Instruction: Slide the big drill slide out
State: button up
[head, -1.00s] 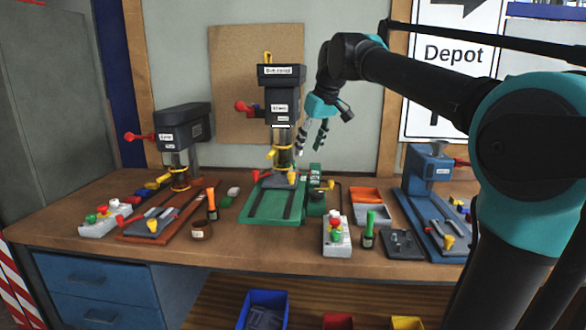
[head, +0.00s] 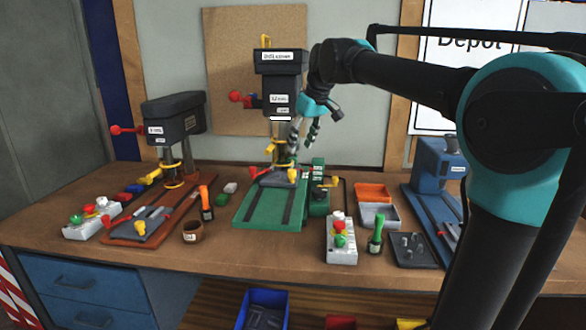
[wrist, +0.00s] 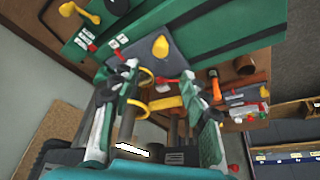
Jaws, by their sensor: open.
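The big drill (head: 281,62) stands at the middle back of the bench on a green base (head: 262,210). A grey slide plate (head: 275,178) lies across the base, with a yellow knob (head: 293,176) on it. In the wrist view the plate (wrist: 205,40) and its yellow knob (wrist: 160,47) lie beyond the fingertips. My gripper (head: 303,140) is open and empty, above the plate beside the drill column. In the wrist view my gripper (wrist: 165,95) has its fingers spread on either side of the drill's lower parts. I cannot tell whether it touches them.
A smaller drill (head: 174,120) stands at the left on a red-brown base. A control box (head: 340,242), a green marker-like item (head: 376,238) and orange and grey trays (head: 378,215) stand right of the green base. A blue machine (head: 440,170) is partly behind my arm.

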aim_at(292, 170)
jog(key=x, duration=1)
jog(key=shift+w+f, duration=0.1)
jog(key=shift+f, duration=0.15)
jog(key=shift+c, duration=0.3)
grip_shut()
